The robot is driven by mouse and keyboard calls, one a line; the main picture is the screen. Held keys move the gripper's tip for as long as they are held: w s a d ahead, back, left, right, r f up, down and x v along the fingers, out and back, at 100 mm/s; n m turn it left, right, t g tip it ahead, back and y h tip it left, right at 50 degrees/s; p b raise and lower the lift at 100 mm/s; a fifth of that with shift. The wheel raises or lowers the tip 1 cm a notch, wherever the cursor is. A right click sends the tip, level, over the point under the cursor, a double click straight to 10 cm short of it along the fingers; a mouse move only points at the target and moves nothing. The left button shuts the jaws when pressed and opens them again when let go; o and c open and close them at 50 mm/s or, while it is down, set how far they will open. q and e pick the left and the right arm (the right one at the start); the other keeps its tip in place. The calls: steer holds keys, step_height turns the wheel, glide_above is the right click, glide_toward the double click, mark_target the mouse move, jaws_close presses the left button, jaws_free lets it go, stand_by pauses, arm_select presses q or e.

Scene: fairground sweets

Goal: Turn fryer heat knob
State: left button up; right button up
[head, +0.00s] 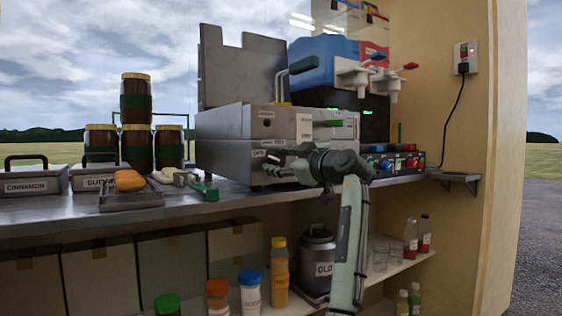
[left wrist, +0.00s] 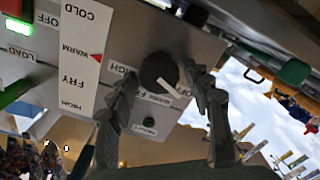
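The fryer (head: 226,122) is a steel box on the counter in the head view. My left gripper (head: 279,164) is at the lower part of its front. In the left wrist view the black heat knob (left wrist: 158,70) with a white pointer sits on the fryer's panel, between HIGH and OFF lettering. My left gripper (left wrist: 163,77) is open, its two fingertips on either side of the knob. I cannot tell whether they touch it. A white scale (left wrist: 76,62) reads COLD, WARM, FRY, HIGH, with a red pointer at WARM. My right gripper is in neither view.
A control box (head: 392,163) with red and blue knobs stands right of my gripper. Brown jars (head: 136,105) and a tray (head: 98,196) with food stand at left.

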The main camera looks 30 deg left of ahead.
arm_select(q)
steer(key=shift+o, duration=0.5)
steer(key=v, duration=1.2)
